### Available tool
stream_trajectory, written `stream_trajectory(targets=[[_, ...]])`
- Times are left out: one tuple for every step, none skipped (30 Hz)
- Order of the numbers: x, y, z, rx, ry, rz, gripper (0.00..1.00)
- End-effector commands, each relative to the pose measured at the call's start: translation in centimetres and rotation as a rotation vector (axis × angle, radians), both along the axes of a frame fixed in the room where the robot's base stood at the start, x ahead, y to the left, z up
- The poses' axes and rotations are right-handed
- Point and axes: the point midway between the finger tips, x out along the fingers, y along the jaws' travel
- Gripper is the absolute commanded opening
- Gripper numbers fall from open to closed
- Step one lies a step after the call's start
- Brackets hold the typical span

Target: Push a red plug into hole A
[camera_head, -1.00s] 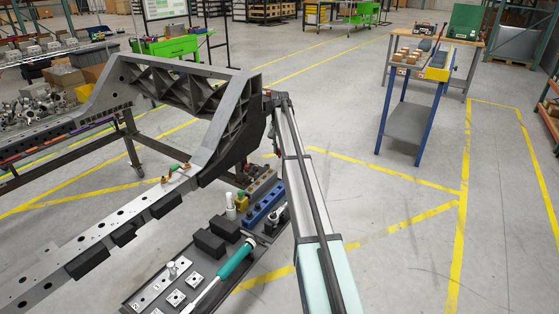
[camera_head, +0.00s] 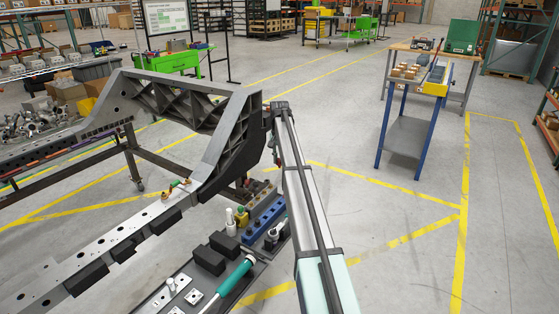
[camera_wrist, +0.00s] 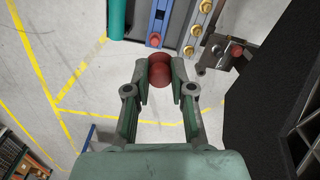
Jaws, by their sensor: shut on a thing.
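In the wrist view my gripper (camera_wrist: 161,60) is shut on a dark red, rounded plug (camera_wrist: 159,76), held between its fingertips. A smaller red piece (camera_wrist: 155,39) shows beyond the fingertips on a blue strip (camera_wrist: 160,17). Another red piece (camera_wrist: 236,50) sits at a grey bracket (camera_wrist: 213,51) to the right. The grey chassis (camera_head: 225,135) stands left of my arm in the head view, its perforated rail (camera_head: 120,237) running to the lower left. I cannot make out which hole is A. My gripper is not clearly visible in the head view.
A dark tray (camera_head: 243,283) below the rail holds black blocks (camera_head: 209,260), a teal-handled tool (camera_head: 237,275) and a blue block (camera_head: 263,217). A large dark surface (camera_wrist: 270,90) stands close on the gripper's right. Open floor (camera_head: 400,275) lies to the right.

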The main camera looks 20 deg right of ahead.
Motion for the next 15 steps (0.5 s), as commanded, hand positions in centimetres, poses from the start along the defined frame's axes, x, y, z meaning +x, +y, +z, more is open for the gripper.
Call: stream_trajectory(targets=[[0.0, 0.0, 0.5, 0.0, 0.0, 0.0, 0.09], [0.0, 0.0, 0.7, 0.0, 0.0, 0.0, 0.09], [0.0, 0.0, 0.9, 0.0, 0.0, 0.0, 0.09], [0.0, 0.0, 1.0, 0.0, 0.0, 0.0, 0.09], [0.0, 0.0, 1.2, 0.0, 0.0, 0.0, 0.09], [0.0, 0.0, 1.4, 0.0, 0.0, 0.0, 0.09], [0.0, 0.0, 1.6, 0.0, 0.0, 0.0, 0.09], [0.0, 0.0, 1.8, 0.0, 0.0, 0.0, 0.09], [0.0, 0.0, 2.0, 0.0, 0.0, 0.0, 0.09], [0.0, 0.0, 2.1, 0.0, 0.0, 0.0, 0.09], [0.0, 0.0, 2.3, 0.0, 0.0, 0.0, 0.09], [0.0, 0.0, 2.5, 0.0, 0.0, 0.0, 0.09], [0.0, 0.0, 2.6, 0.0, 0.0, 0.0, 0.09], [0.0, 0.0, 2.7, 0.0, 0.0, 0.0, 0.09], [0.0, 0.0, 2.8, 0.0, 0.0, 0.0, 0.09]])
